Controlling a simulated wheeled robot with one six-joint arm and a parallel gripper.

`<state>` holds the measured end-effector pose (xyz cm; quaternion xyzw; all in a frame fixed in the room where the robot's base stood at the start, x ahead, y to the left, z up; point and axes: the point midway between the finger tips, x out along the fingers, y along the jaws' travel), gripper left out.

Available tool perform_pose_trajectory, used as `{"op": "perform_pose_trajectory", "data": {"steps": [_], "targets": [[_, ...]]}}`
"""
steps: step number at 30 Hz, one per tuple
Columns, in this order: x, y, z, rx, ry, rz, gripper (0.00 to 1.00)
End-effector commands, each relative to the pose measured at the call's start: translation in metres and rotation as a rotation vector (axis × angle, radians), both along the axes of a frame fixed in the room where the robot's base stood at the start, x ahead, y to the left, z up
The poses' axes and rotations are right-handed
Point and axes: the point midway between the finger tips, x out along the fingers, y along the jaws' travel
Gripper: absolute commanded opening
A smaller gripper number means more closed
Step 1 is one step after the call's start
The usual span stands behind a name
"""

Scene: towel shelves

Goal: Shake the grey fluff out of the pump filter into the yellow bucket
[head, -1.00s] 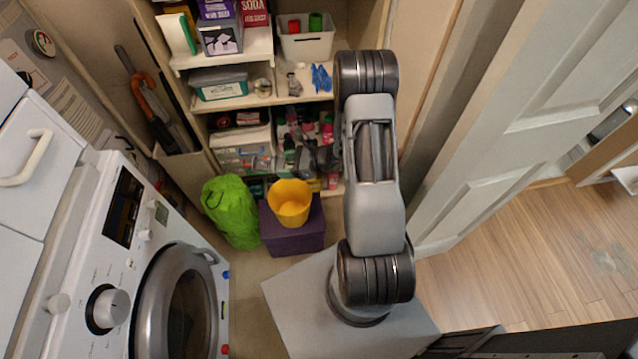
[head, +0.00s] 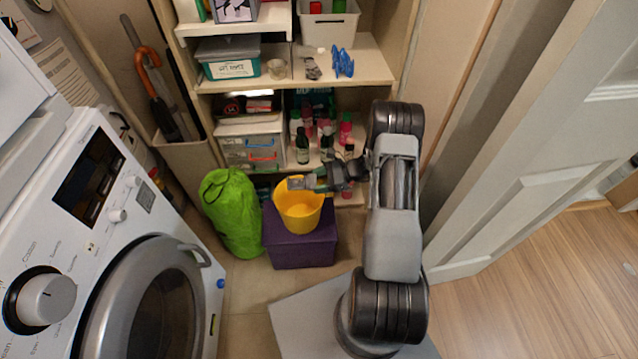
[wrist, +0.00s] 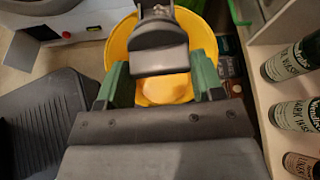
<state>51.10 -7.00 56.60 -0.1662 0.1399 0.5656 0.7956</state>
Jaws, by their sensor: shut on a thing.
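The yellow bucket (head: 299,212) stands upright on a purple box (head: 300,250). My gripper (head: 321,180) is over the bucket's right rim and is shut on the pump filter (head: 299,183), a small grey piece that reaches out over the bucket's opening. In the wrist view the filter (wrist: 158,48) sits between the green fingers of my gripper (wrist: 160,72), with the bucket (wrist: 118,45) below and behind it. The bucket's visible inside is yellow-orange. I cannot make out any grey fluff on the filter or in the bucket.
A green bag (head: 232,212) stands left of the bucket. Shelves with bottles (head: 303,145) are behind it; dark green bottles (wrist: 290,64) are close on the right in the wrist view. The washing machine (head: 125,215) is at left, a white door (head: 520,130) at right.

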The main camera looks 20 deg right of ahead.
Motion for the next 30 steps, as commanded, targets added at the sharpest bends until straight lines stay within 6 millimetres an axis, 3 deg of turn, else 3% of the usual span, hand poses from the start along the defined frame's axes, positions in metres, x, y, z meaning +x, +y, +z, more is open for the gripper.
{"op": "perform_pose_trajectory", "data": {"steps": [12,30], "targets": [[-0.0024,0.0009,-0.0064,-0.148,-0.458,-0.004,0.31],[-0.0042,0.0014,-0.0079,-0.312,-0.964,-0.002,0.31]]}}
